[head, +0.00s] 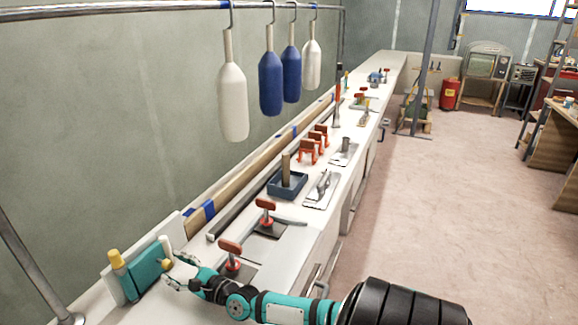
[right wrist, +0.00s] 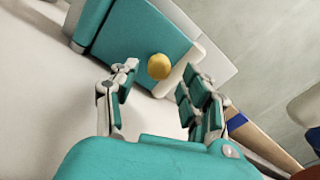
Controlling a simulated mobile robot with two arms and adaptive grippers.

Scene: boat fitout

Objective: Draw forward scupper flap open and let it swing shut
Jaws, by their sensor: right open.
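The teal flap (head: 147,272) stands at the near left end of the bench, against a white board. It carries a round yellow knob (head: 168,264), and a yellow-capped post (head: 115,259) stands at its left edge. In the right wrist view the flap (right wrist: 135,40) fills the upper middle, with the yellow knob (right wrist: 159,66) near its lower right edge. My right gripper (right wrist: 157,84) is open, its fingers on either side of the knob in that picture; contact cannot be told. It also shows beside the flap in the head view (head: 174,272). My left gripper is not in view.
Red-handled clamps (head: 232,250) stand on the bench just right of my right gripper. A blue tray (head: 287,184) and a trowel (head: 322,188) lie farther along. White and blue fenders (head: 232,100) hang from a rail above.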

